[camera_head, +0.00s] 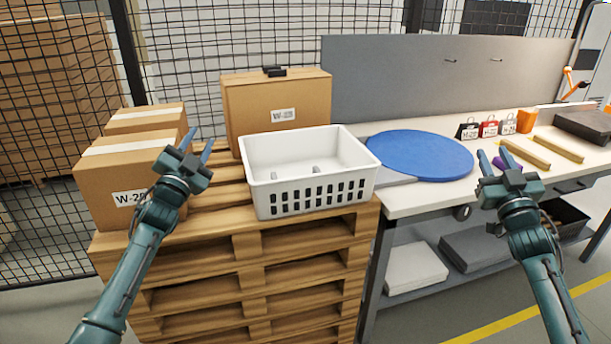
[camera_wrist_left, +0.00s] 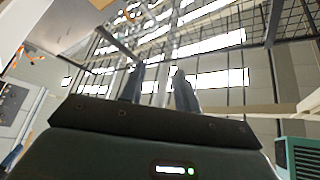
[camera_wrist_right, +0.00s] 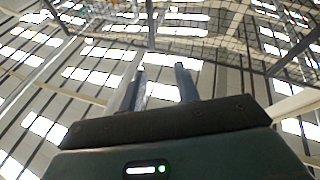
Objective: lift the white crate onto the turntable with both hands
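The white crate (camera_head: 312,172) sits upright on the near right of the stacked pallets, with slots in its front wall and a few small items inside. The blue turntable (camera_head: 420,155) lies on the workbench to the right of the crate. My left gripper (camera_head: 197,145) is raised left of the crate, apart from it. It is open and empty, also in the left wrist view (camera_wrist_left: 158,88). My right gripper (camera_head: 493,158) is raised in front of the bench, right of the turntable in the picture. It is open and empty, also in the right wrist view (camera_wrist_right: 160,85).
Cardboard boxes (camera_head: 275,105) stand behind the crate and at the left (camera_head: 130,180) on the pallets (camera_head: 300,240). Small tagged bags (camera_head: 488,128), wooden strips (camera_head: 525,153) and a dark case (camera_head: 585,125) are on the bench (camera_head: 410,200). A grey panel rises behind it.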

